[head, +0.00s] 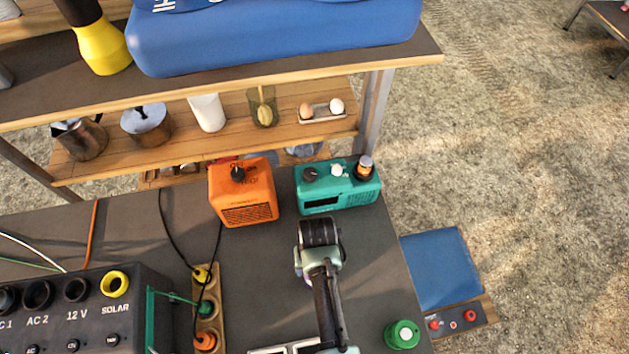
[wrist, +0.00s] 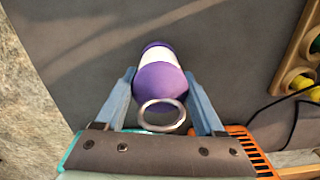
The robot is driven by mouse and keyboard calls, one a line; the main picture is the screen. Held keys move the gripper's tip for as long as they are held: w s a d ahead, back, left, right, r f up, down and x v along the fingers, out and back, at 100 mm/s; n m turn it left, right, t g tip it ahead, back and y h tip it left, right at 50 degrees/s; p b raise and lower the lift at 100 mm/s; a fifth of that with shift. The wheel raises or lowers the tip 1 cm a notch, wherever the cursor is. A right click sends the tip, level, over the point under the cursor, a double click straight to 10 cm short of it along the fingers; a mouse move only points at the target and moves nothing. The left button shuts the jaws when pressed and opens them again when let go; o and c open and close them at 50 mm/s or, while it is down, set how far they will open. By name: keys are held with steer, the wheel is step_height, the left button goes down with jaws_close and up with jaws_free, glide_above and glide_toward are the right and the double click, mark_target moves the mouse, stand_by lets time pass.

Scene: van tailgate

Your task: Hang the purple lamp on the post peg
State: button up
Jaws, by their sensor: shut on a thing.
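The purple lamp (wrist: 161,82) shows in the wrist view, with a white band around its middle and a pale metal ring at its near end. My gripper (wrist: 159,75) has one blue-grey finger on each side of the lamp and is shut on it. The lamp is over the dark table top, and its height above it is hard to tell. I cannot make out the post peg in either view.
An orange box (head: 246,197) and a teal radio (head: 338,190) stand at the table's back. A wooden shelf unit (head: 412,52) with a grey post (head: 375,112) rises behind. A black power station (head: 75,318) is at left, a green-topped item (head: 402,334) at front right.

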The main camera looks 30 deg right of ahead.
steer(key=shift+f, duration=0.1)
steer(key=o, duration=1.6)
steer(key=shift+f+b, duration=0.2)
steer(key=shift+b, duration=0.25)
steer(key=r, duration=1.3)
steer(key=shift+s+r, duration=0.15)
steer(key=shift+s, duration=0.05)
steer(key=shift+a, duration=0.1)
